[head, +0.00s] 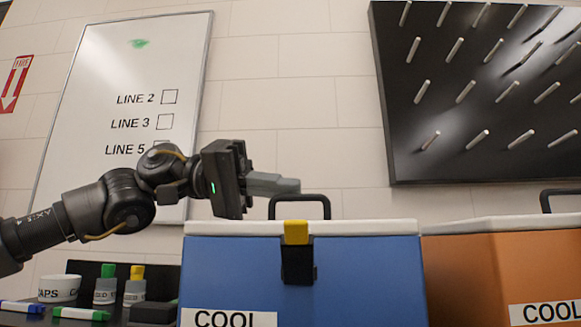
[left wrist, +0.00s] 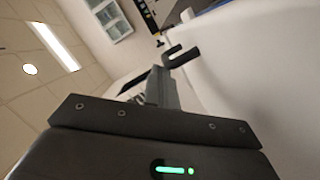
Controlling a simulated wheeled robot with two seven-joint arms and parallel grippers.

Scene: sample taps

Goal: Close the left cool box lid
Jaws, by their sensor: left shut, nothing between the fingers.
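The left cool box (head: 350,270) is blue, with a white lid (head: 370,228) lying flat along its top edge in the head view. A yellow latch (head: 296,232) hangs at the front of the lid above a black catch (head: 298,262). A black handle (head: 300,198) stands up above the lid. My left gripper (head: 288,186) is shut and empty, its fingertips just above the lid beside the handle. The left wrist view shows the shut fingers (left wrist: 160,88) near the handle (left wrist: 182,56) and a white surface, likely the lid. My right gripper is not in view.
An orange cool box (head: 490,270) with a white lid stands close on the right. Markers (head: 80,313), a CAPS tub (head: 58,289) and small bottles (head: 134,284) sit at the left. A whiteboard (head: 125,60) and a black peg board (head: 480,150) are on the wall behind.

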